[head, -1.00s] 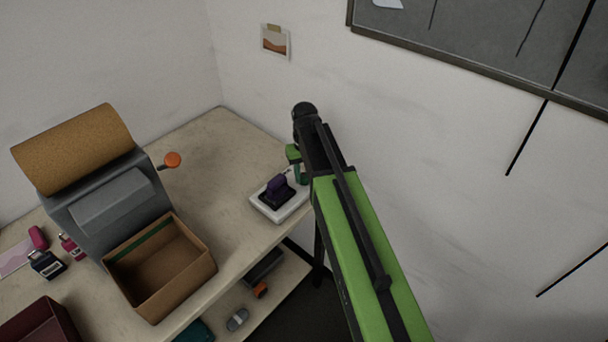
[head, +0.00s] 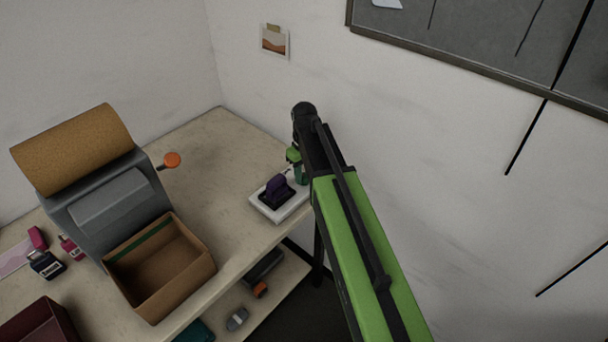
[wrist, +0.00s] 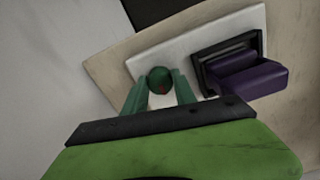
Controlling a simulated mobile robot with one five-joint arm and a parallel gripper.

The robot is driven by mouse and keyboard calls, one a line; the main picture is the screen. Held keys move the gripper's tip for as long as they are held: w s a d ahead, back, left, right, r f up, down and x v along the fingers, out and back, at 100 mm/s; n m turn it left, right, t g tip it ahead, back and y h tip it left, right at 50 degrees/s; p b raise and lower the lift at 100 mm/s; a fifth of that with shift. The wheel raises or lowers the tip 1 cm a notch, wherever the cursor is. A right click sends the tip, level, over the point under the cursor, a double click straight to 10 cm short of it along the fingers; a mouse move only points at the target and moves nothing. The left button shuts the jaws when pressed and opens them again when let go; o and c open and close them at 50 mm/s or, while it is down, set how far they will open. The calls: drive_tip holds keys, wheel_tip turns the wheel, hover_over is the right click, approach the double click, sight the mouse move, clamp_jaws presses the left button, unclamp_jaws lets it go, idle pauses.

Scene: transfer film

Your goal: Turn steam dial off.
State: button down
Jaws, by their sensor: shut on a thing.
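The steam dial (wrist: 159,80) is a small round dark green knob with a red mark, on a white panel (wrist: 150,60) in the wrist view. My gripper (wrist: 160,84) has its two teal fingers on either side of the dial and is shut on it. In the head view my gripper (head: 300,174) is at the right end of the white panel (head: 266,211). The dial is hidden there behind my gripper and arm.
A purple lever (wrist: 248,80) in a black frame sits close beside the dial on the same panel. The panel lies near the right edge of the table (head: 215,150). A grey machine (head: 110,200) and an open cardboard box (head: 160,290) stand to the left.

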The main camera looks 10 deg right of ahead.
drive_tip(key=shift+s, duration=0.1)
drive_tip(key=c, duration=1)
unclamp_jaws()
wheel_tip(320, 180, up, 17)
drive_tip(key=p, duration=1.7)
drive_tip(key=shift+r, duration=0.2)
drive_tip(key=b, duration=0.6)
approach(305, 178)
drive_tip(key=s+f+m+b, duration=0.1)
drive_tip(key=s+f+b, duration=0.1)
drive_tip(key=s+b, duration=0.1)
drive_tip(key=s+f+m+b, duration=0.2)
drive_tip(key=s+f+b, duration=0.1)
drive_tip(key=s, duration=0.3)
drive_tip(key=s+f+m+b, duration=0.2)
drive_tip(key=s+f+b, duration=0.1)
drive_tip(key=s+b, duration=0.1)
drive_tip(key=shift+s+a+f, duration=0.1)
drive_tip(key=shift+s+a, duration=0.1)
drive_tip(key=shift+a, duration=0.05)
